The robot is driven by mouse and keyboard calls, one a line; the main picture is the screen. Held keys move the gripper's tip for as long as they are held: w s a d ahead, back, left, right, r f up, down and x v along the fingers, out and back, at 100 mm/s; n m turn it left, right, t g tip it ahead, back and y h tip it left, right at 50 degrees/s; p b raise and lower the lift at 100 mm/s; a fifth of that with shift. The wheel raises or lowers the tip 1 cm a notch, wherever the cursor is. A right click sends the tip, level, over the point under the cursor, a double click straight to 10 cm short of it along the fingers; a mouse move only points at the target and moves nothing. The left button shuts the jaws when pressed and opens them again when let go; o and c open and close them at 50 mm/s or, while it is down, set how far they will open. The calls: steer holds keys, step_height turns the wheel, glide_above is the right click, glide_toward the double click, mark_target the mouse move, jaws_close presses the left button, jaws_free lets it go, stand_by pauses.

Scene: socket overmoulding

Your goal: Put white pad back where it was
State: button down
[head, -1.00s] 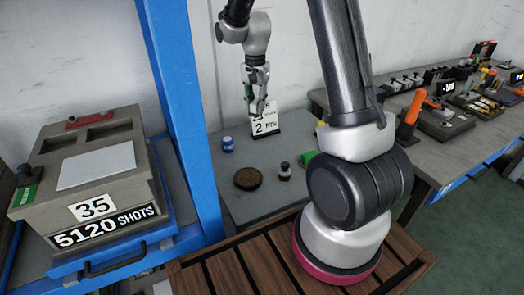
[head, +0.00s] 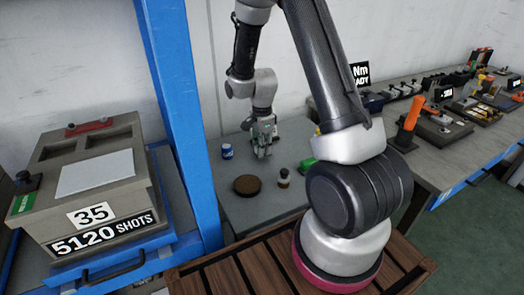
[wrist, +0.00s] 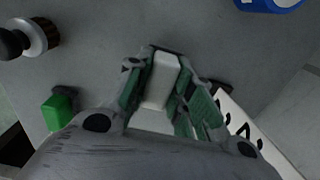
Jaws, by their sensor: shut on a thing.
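The white pad (wrist: 162,80) is a small pale block between the two green-padded fingers of my gripper (wrist: 160,95) in the wrist view. My gripper is shut on it. In the head view my gripper (head: 262,150) points down, low over the grey table, behind the dark disc and the small bottle. The pad is too small to make out clearly there. I cannot tell whether it touches the table top.
On the grey table (head: 240,210) stand a blue-and-white jar (head: 227,151), a dark brown disc (head: 247,184), a small bottle (head: 284,177) and a green block (head: 307,165). A white number card (wrist: 232,112) is close to my gripper in the wrist view.

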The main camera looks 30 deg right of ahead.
steer(key=shift+f, duration=0.75)
steer(key=shift+f, duration=0.1)
steer(key=c, duration=1.3)
jaws_free()
steer(key=shift+o, duration=0.2)
step_height(320, 180, up, 12)
steer(key=shift+f, duration=0.1)
steer(key=s+r+n+t, duration=0.3)
steer(key=s+r+n, duration=0.9)
steer(key=s+r, duration=0.5)
steer(key=s+r+n+t, duration=0.1)
steer(key=s+r+n, duration=0.2)
steer(key=s+n, duration=0.3)
steer(key=shift+s+d+r, duration=0.15)
steer(key=shift+s+d, duration=0.2)
steer(key=shift+s, duration=0.45)
